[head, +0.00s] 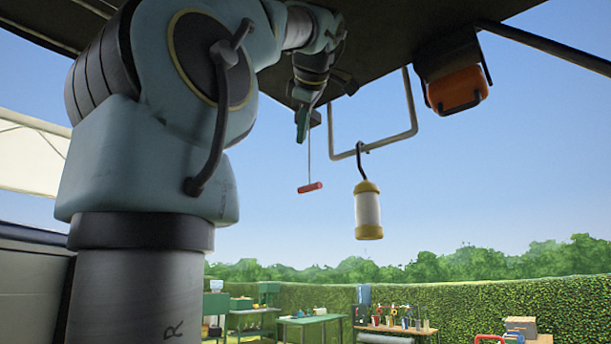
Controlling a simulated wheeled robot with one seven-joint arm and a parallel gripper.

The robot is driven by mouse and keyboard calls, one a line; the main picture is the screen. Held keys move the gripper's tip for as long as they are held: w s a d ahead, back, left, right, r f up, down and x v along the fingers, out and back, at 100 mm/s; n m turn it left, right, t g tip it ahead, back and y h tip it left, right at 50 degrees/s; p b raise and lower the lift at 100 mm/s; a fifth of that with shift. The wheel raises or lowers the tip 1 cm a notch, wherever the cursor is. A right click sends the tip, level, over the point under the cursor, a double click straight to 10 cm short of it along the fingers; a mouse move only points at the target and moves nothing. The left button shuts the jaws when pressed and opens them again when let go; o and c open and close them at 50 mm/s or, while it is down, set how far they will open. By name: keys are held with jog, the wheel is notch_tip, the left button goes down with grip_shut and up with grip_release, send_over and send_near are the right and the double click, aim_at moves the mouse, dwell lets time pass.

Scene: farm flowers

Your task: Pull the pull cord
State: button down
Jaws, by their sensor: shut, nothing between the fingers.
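The pull cord (309,150) is a thin line that hangs down below the dark canopy and ends in a short red-orange handle (310,187). The handle lies nearly level and hangs free in the air. My gripper (302,133) has dark green fingers that point down. It is shut and empty, close beside the upper part of the cord and above the handle. I cannot tell whether the fingers touch the cord. The top of the cord is hidden behind my wrist and gripper.
A lantern (368,210) with a yellow cap and base hangs on a metal bracket (412,104) right of the cord. An orange lamp-like unit (457,90) is fixed under the canopy (400,35). Work tables (306,320) and a hedge (480,306) stand far below. Open air surrounds the handle.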

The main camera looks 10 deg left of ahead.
jog(key=p, duration=0.4)
send_near(310, 188)
jog(key=w+a, duration=0.4)
jog(key=a, duration=0.1)
jog(key=shift+w+d+f+p, duration=0.35)
jog(key=shift+w+d, duration=0.15)
jog(key=shift+w, duration=0.1)
jog(key=shift+w+d+f+p, duration=0.25)
jog(key=shift+w+d+f, duration=0.2)
jog(key=shift+w, duration=0.15)
